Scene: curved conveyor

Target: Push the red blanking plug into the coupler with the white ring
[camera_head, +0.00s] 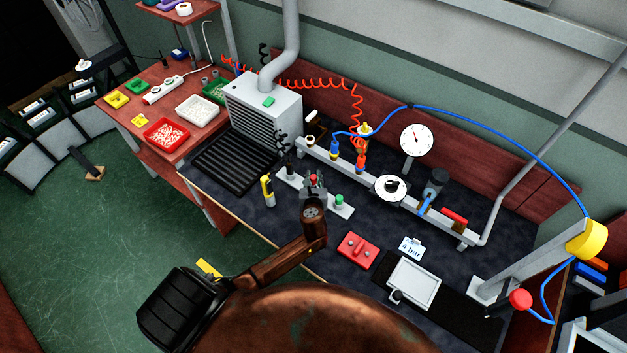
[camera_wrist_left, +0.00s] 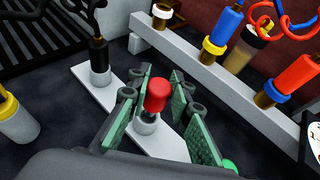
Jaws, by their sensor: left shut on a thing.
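The red blanking plug (camera_wrist_left: 156,93) is between the fingers of my left gripper (camera_wrist_left: 157,108), which is shut on it. In the head view the plug (camera_head: 314,177) shows as a red tip above the gripper (camera_head: 313,187). A pale round holder (camera_wrist_left: 146,124) on a white strip (camera_wrist_left: 97,93) is right below the plug; I cannot tell whether the plug is clear of it. On the grey manifold bar (camera_wrist_left: 207,70), a short fitting with a pale ring (camera_wrist_left: 161,11) stands beyond the gripper, apart from the plug. It looks like the white-ringed coupler. My right gripper is not in view.
A black plug (camera_wrist_left: 98,55) and a green plug (camera_head: 339,200) stand on the same strip. A yellow-topped bottle (camera_head: 267,186) is to the left. Blue (camera_head: 334,150) and red (camera_head: 361,160) hose fittings rise from the bar. A red block (camera_head: 358,250) lies right of my arm.

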